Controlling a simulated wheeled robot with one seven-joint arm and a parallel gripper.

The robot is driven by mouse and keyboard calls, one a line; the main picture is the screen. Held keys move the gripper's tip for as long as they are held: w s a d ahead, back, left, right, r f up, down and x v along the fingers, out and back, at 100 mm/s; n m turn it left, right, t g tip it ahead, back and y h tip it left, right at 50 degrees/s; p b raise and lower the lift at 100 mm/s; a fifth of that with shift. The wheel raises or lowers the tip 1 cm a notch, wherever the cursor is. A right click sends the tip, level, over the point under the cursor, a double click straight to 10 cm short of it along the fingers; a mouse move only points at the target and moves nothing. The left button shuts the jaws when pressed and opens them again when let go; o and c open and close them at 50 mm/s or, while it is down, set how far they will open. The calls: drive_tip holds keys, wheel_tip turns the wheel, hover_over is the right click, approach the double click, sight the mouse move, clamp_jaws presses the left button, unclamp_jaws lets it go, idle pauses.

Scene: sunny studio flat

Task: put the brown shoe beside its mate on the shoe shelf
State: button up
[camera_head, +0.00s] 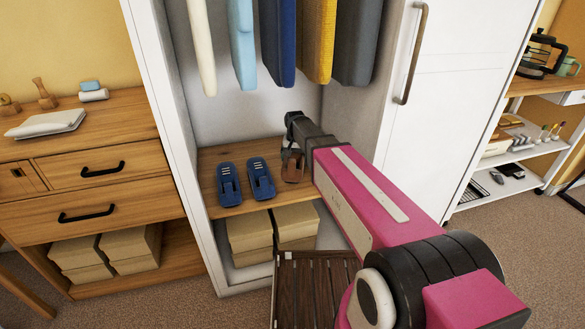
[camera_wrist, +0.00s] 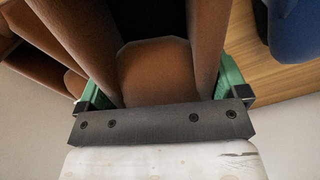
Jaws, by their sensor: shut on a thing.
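My gripper (camera_head: 293,146) is inside the open wardrobe, low over the wooden shoe shelf (camera_head: 228,208). It is shut on a brown shoe (camera_head: 292,168). In the wrist view the held brown shoe (camera_wrist: 158,72) sits between the green fingers of my gripper (camera_wrist: 165,92). Another brown shape, apparently the mate (camera_wrist: 28,58), lies close on the left in the wrist view; in the head view my arm hides that spot. The shelf also shows in the wrist view (camera_wrist: 268,82). I cannot tell whether the held shoe touches the shelf.
A pair of blue shoes, one left (camera_head: 229,184) and one right (camera_head: 261,179), stands on the shelf left of my gripper. Clothes (camera_head: 283,40) hang above. Boxes (camera_head: 250,233) sit below the shelf. A dark slatted wooden piece (camera_head: 305,290) stands in front.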

drive_tip(key=shift+f, duration=2.65)
drive_tip(key=shift+f, duration=0.1)
drive_tip(key=o, duration=0.9)
wheel_tip(320, 180, up, 12)
drive_tip(key=shift+r, duration=0.15)
